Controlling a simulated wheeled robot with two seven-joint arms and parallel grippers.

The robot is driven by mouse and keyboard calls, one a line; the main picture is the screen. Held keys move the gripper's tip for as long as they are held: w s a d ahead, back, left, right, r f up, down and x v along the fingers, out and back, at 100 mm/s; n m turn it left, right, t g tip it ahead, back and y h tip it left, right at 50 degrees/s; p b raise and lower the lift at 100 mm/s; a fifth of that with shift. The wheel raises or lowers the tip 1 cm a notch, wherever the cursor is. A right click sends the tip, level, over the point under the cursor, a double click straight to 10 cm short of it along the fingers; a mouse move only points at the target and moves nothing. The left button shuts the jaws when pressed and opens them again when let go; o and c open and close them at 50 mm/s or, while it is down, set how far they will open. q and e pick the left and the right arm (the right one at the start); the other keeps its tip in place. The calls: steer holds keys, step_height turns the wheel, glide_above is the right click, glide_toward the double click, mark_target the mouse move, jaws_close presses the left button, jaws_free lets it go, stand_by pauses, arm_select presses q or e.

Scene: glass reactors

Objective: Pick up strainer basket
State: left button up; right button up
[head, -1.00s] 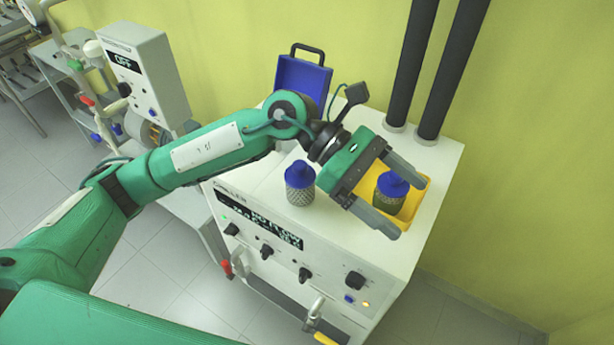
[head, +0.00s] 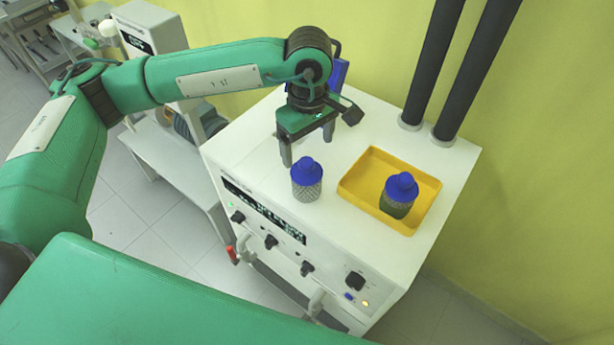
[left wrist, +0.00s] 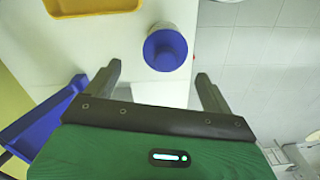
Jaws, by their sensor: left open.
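A strainer basket (head: 307,181) with a blue cap and pale mesh body stands upright on the white chiller top (head: 335,217). A second basket (head: 398,196), blue-capped with a darker greenish body, stands in the yellow tray (head: 362,176). My left gripper (head: 307,147) is open and empty, fingers pointing down, just behind the pale basket in the head view. In the left wrist view (left wrist: 160,73) the pale basket's blue cap (left wrist: 165,49) lies just beyond the fingertips, between their lines. The fingers do not appear to touch it. My right gripper is not in view.
Two black vertical pipes (head: 432,75) rise from the chiller's back right. A blue case (head: 338,73) stands behind my gripper; it also shows in the left wrist view (left wrist: 40,125). Knobs and a display (head: 262,212) are on the chiller front. Chiller top between basket and tray is clear.

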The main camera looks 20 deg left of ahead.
mark_target(306, 171)
arm_select(q)
step_height(306, 171, down, 3)
steer(key=shift+r, duration=0.1)
steer(key=f+p, duration=0.2)
steer(key=f, duration=0.1)
steer(key=f+p, duration=0.1)
steer(key=shift+s+a+f, duration=0.15)
steer(key=shift+s+f, duration=0.1)
steer(key=shift+s, duration=0.15)
steer(key=shift+f, duration=0.4)
steer(key=c, duration=1.2)
